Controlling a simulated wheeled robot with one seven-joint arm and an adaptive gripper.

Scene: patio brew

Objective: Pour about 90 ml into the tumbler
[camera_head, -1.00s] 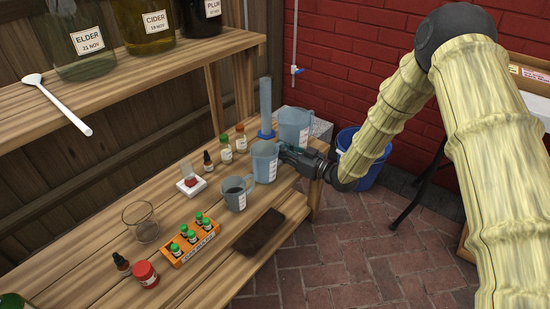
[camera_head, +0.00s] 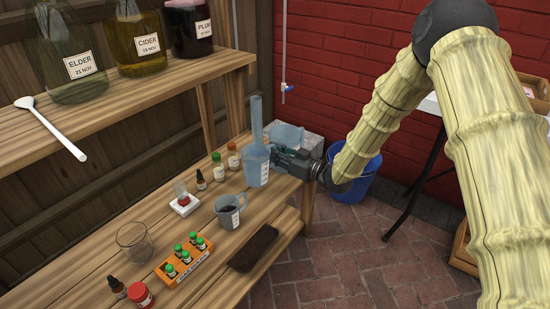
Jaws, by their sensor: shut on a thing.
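The jug looks upright and seems a little above the bench top. How much liquid is in it I cannot tell. A clear glass tumbler (camera_head: 134,243) stands on the bench at the left front, apart from the jug, and looks empty. A grey-blue mug-like jug (camera_head: 230,211) with dark contents stands between them.
Small bottles (camera_head: 217,168), a white scale-like tray (camera_head: 185,204), an orange vial rack (camera_head: 184,262) and a red-lidded jar (camera_head: 140,294) occupy the bench. A shelf (camera_head: 150,85) overhangs the back left.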

